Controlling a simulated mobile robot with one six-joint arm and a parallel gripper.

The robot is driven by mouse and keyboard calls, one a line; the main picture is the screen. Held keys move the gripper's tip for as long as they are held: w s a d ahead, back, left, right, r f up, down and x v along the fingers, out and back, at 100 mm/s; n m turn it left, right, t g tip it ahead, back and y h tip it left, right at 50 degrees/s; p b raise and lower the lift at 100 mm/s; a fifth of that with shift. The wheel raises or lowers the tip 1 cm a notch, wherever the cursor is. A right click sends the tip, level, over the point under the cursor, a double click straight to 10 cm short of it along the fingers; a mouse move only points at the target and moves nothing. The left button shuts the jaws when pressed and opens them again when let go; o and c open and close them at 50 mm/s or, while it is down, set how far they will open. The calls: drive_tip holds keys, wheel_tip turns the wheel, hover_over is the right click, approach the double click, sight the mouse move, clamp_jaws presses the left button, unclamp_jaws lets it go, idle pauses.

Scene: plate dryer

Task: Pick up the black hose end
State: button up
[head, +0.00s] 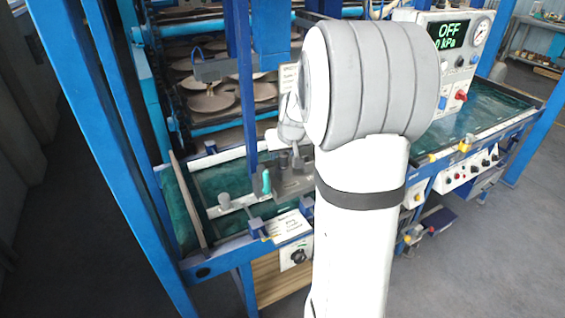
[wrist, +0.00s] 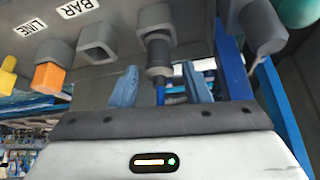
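The black hose end (wrist: 158,55) shows in the wrist view as a dark ribbed cylinder in a grey holder, with a blue hose (wrist: 160,92) at its near end. My gripper (wrist: 161,88) is open, with its two blue fingertips well apart. The hose end lies between the fingers in the picture, beyond or level with their tips; I see gaps on both sides and no clear contact. In the head view my arm hides most of the gripper, and I cannot make out the hose end there.
Beside it are an empty grey square holder (wrist: 98,40) near the BAR label and an orange end (wrist: 48,78) near the LINE label. A grey cylinder (wrist: 258,28) and blue bars stand close on the right. Blue frame posts (head: 243,80) flank the work area in the head view.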

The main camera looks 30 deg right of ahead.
drive_tip(key=c, duration=0.8)
drive_tip(key=shift+c, duration=0.2)
